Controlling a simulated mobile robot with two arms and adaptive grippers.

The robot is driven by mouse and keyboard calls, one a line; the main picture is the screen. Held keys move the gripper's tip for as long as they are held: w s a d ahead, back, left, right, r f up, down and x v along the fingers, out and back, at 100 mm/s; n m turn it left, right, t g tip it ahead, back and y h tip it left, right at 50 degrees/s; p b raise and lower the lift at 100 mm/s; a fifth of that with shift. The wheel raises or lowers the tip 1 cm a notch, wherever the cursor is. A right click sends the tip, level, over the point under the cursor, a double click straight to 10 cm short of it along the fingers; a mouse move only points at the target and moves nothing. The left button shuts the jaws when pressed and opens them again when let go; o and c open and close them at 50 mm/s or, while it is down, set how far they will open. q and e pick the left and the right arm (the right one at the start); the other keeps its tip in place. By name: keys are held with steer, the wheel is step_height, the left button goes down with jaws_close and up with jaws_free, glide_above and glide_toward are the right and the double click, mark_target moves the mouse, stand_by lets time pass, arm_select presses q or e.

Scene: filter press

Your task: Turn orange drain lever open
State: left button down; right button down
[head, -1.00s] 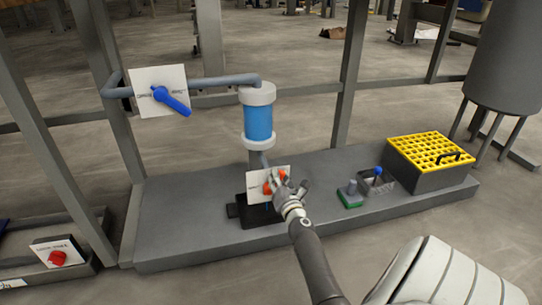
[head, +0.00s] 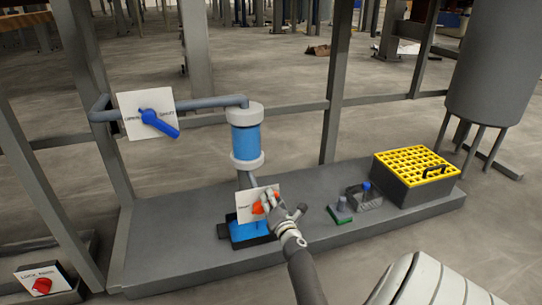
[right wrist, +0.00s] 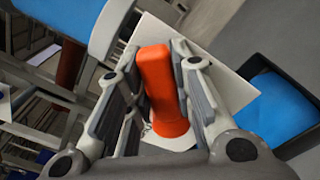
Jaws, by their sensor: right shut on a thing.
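The orange drain lever (head: 258,208) is on a white plate (head: 262,191) below the blue filter cylinder (head: 246,142). My right gripper (head: 276,206) is at the lever and partly covers it. In the right wrist view the orange lever (right wrist: 158,85) stands between the two fingers of the gripper (right wrist: 157,68), which is shut on it. My left gripper is not in view.
A blue lever (head: 160,123) on a white plate is on the pipe at upper left. Right of the tray are a green-based part (head: 340,213), a small holder with a blue-topped item (head: 366,193) and a yellow-topped box (head: 416,162). A red knob (head: 41,285) is at lower left.

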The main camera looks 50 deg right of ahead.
steer(key=c, duration=1.2)
jaws_free()
steer(key=shift+c, duration=0.2)
steer(key=shift+d+r, duration=0.2)
steer(key=shift+r, duration=0.4)
steer(key=shift+a+r, duration=0.2)
steer(key=shift+r, duration=4.15)
